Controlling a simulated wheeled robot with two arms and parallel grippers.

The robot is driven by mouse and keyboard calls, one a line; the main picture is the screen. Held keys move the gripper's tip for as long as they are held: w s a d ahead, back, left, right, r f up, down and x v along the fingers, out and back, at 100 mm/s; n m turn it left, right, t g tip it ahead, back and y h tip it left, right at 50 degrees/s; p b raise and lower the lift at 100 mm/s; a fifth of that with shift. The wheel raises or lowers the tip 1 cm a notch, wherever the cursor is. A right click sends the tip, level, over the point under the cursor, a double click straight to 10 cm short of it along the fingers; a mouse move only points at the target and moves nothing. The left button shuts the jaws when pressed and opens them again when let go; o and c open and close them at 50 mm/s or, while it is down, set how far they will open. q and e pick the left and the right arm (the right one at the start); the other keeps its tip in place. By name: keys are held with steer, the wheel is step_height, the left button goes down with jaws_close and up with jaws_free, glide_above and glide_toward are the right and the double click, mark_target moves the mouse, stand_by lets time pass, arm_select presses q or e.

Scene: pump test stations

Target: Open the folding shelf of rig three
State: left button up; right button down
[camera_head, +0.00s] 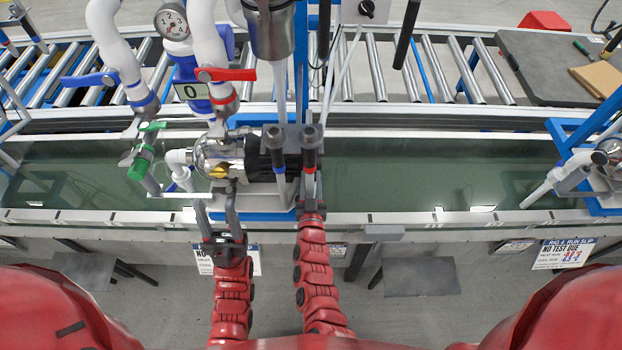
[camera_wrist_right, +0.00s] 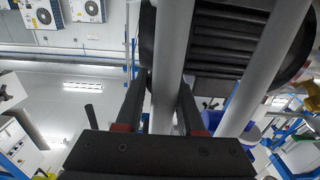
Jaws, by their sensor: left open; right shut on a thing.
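The rig in front of me has a silver and black pump (camera_head: 228,160) on a blue and white base over the green water trough. My right gripper (camera_head: 309,190) is at the right grey bar (camera_head: 309,160). In the right wrist view, its black fingers are shut around a grey bar (camera_wrist_right: 172,60). My left gripper (camera_head: 220,205) is open and empty at the trough's front edge, below the pump. I cannot pick out a folding shelf for certain. A flat dark grey plate (camera_head: 422,277) shows low at the right.
A run slip (camera_head: 240,260) is partly hidden behind my left arm. The rig 4 slip (camera_head: 564,254) and that rig's pump are at the right. White hoses, a gauge (camera_head: 172,22) and a red lever (camera_head: 226,75) rise behind the pump. A roller conveyor (camera_head: 435,70) runs behind the trough.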

steer(key=shift+d+f+m+b, duration=0.15)
steer(key=shift+d+m+b, duration=0.35)
steer(key=shift+d+b, duration=0.2)
steer(key=shift+d+f+m+b, duration=2.15)
steer(key=shift+d+m+b, duration=0.3)
steer(key=shift+b, duration=2.2)
steer(key=shift+d+f+m+b, duration=2.15)
steer(key=shift+d+m+b, duration=0.3)
steer(key=shift+b, duration=2.25)
steer(key=shift+d+f+m+b, duration=2.15)
steer(key=shift+d+m+b, duration=0.3)
steer(key=shift+b, duration=2.2)
steer(key=shift+a, duration=0.1)
